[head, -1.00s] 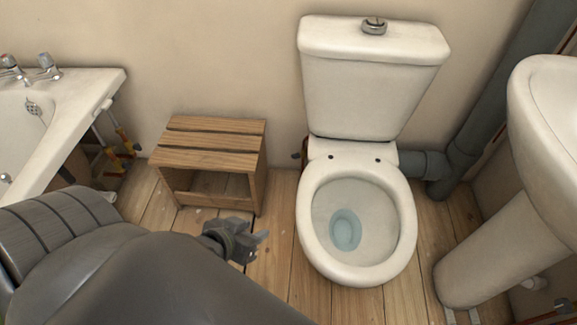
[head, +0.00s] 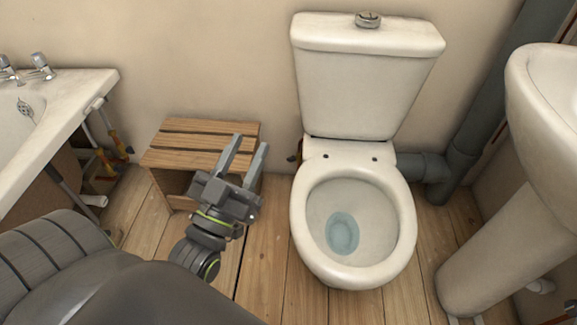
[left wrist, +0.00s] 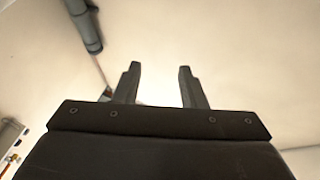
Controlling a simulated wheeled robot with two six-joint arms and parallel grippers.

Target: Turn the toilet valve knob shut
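The white toilet (head: 350,225) stands against the back wall with its cistern (head: 362,85) above. A small dark and brownish fitting (head: 295,153), perhaps the valve, shows at the left of the toilet, partly hidden behind it; its knob cannot be made out. My left gripper (head: 250,141) is in front of the wooden stool, left of the toilet and apart from the fitting. Its two fingers point up and away, spread with nothing between them. They also show apart in the left wrist view (left wrist: 159,70), against a pale surface. My right gripper is not in view.
The slatted wooden stool (head: 190,134) stands behind my left gripper. A bathtub (head: 75,95) is at the left, a pedestal basin (head: 545,100) at the right. A grey waste pipe (head: 455,165) runs behind the toilet. Floorboards (head: 265,255) left of the bowl are clear.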

